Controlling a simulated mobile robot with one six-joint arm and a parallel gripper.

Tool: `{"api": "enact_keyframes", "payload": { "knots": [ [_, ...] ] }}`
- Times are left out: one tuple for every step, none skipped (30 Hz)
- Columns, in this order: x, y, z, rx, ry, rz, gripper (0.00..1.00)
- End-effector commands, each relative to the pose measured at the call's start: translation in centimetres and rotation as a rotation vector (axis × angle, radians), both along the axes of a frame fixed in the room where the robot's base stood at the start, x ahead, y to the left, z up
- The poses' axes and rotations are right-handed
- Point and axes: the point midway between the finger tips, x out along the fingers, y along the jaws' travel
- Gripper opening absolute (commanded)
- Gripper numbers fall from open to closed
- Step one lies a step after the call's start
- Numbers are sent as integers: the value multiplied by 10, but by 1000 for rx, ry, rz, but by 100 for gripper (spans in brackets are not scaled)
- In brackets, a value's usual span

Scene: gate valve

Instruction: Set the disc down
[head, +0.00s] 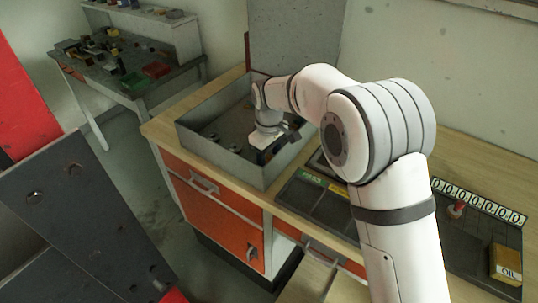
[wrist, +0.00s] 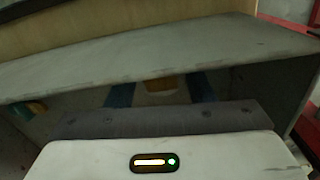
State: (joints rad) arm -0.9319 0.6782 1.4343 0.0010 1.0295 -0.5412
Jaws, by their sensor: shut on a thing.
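My gripper (head: 266,141) reaches down inside the grey open-topped bin (head: 213,158), near its right side. In the wrist view its two blue-padded fingers (wrist: 163,92) stand apart with a pale tan piece, the disc (wrist: 161,84), between them. The gripper is shut on it. The disc is partly hidden and dim, so its full shape does not show. The bin's grey wall (wrist: 160,52) crosses the wrist view just beyond the fingers. I cannot tell whether the disc touches the bin floor.
Small parts (head: 210,137) lie in the bin's left half. Right of it is a dark sectioned tray (head: 312,203) with green and yellow labels. An oil box (head: 506,264) and a red-topped piece (head: 456,209) stand far right. A cluttered table (head: 120,65) is behind left.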

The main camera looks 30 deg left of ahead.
Motion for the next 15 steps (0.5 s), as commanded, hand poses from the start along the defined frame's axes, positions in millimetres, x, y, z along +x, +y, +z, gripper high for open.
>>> {"api": "enact_keyframes", "payload": {
  "knots": [
    [0, 0, 0, 1, -1, 0, 14],
    [0, 0, -1, 1, -1, 0, 14],
    [0, 0, -1, 2, -1, 0, 14],
    [0, 0, -1, 2, -1, 0, 14],
    [0, 0, -1, 2, -1, 0, 14],
    [0, 0, -1, 2, -1, 0, 14],
    [0, 0, -1, 2, -1, 0, 14],
    [0, 0, -1, 2, -1, 0, 14],
    [0, 0, -2, 1, -1, 0, 14],
    [0, 0, -3, 1, -1, 0, 14],
    [0, 0, -5, 1, -1, 0, 14],
    [0, 0, -5, 0, 0, 0, 50],
    [0, 0, -4, 0, 0, 0, 52],
    [0, 0, -4, 0, 0, 0, 55],
    [0, 0, -4, 0, 0, 0, 58]
  ]
}}
